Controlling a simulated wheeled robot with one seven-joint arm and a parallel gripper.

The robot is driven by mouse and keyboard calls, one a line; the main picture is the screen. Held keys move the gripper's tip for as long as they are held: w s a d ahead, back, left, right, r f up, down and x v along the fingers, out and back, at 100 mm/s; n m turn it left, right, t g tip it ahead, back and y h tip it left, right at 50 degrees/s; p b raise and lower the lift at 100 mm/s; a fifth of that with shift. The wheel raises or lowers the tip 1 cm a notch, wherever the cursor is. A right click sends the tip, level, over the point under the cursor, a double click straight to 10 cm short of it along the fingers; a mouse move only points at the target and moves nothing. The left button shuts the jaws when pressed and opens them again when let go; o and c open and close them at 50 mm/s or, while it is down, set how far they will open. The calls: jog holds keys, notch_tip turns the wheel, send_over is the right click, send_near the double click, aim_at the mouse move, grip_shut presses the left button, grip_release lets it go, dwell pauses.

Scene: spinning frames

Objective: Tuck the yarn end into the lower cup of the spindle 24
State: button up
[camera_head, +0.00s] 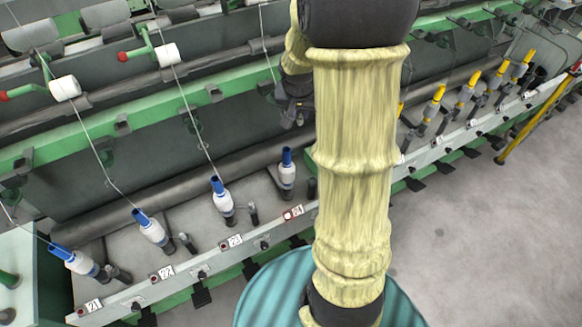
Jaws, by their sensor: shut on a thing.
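Spindle 24 (287,172) stands upright behind a red-framed label (293,213), with a blue top and a white yarn body. Its dark lower end (287,194), where the lower cup is, is small and its opening cannot be made out. My gripper (297,116) is dark and partly hidden by my arm. It hangs above and slightly right of the spindle's blue top, apart from it. A thin yarn (268,50) comes down from the top of the picture towards my gripper. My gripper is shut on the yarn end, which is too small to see.
Spindles 23 (221,197), 22 (151,229) and 21 (76,261) stand to the left, threads running up from them. Small dark pegs stand beside them. Yellow-topped spindles (466,92) stand at the right. A green rail (150,128) crosses behind. The grey floor (480,235) is clear.

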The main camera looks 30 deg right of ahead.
jog(key=a+f+n+y, duration=0.1)
jog(key=a+f+n, duration=0.1)
jog(key=a+f, duration=0.3)
jog(key=a+f+n, duration=0.2)
jog(key=a+f, duration=0.3)
jog(key=f, duration=0.8)
jog(key=a+f+n+y, duration=0.1)
jog(key=a+f, duration=0.3)
jog(key=f, duration=0.5)
jog(key=shift+a+n+t+y, duration=0.3)
jog(key=shift+a+n+t, duration=0.1)
jog(key=shift+n, duration=0.4)
jog(key=shift+f, duration=0.1)
